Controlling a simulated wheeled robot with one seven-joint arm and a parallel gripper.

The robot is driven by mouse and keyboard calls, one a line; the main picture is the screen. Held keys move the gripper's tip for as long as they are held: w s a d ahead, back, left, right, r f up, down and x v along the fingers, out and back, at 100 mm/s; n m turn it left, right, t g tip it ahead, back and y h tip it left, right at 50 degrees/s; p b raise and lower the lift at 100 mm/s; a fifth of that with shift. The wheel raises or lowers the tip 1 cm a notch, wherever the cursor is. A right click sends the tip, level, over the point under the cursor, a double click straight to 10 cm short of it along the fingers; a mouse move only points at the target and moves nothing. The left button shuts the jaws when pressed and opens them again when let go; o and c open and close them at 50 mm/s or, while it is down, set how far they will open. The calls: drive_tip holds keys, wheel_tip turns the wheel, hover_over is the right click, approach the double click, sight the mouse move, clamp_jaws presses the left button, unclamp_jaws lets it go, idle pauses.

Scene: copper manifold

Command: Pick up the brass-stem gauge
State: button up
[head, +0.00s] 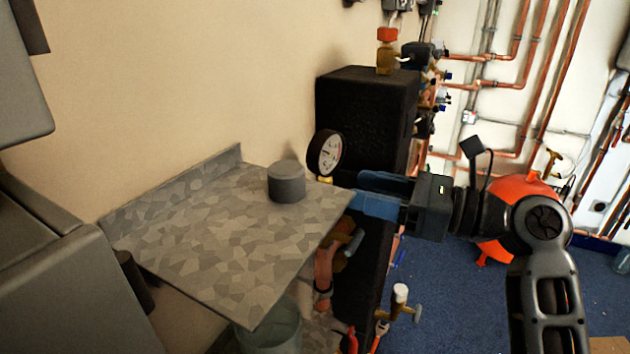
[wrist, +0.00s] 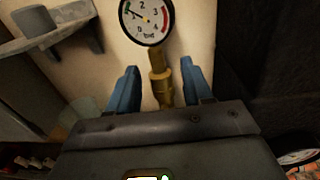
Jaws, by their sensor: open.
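The brass-stem gauge has a round white dial with a black rim (head: 325,153) and stands upright beside the right edge of the grey shelf in the head view. In the wrist view its dial (wrist: 147,18) is at the top, with the brass stem (wrist: 159,78) below it. My gripper (head: 354,191) points left towards the gauge's lower part. Its blue fingers (wrist: 160,88) are open, one on each side of the stem in the wrist view. I see gaps beside the stem. Its lower end is hidden behind my gripper body.
The grey patterned shelf (head: 220,235) carries a grey cylinder (head: 287,183). A black block (head: 365,115) stands behind the gauge. Valves and a bucket (head: 270,332) are below the shelf. Another dial (wrist: 299,157) shows at lower right in the wrist view.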

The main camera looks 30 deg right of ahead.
sight(325, 175)
drive_tip(key=x, duration=0.7)
drive_tip(key=shift+s+a+f+p, duration=0.15)
drive_tip(key=shift+s+a+p, duration=0.05)
drive_tip(key=shift+p, duration=0.1)
clamp_jaws()
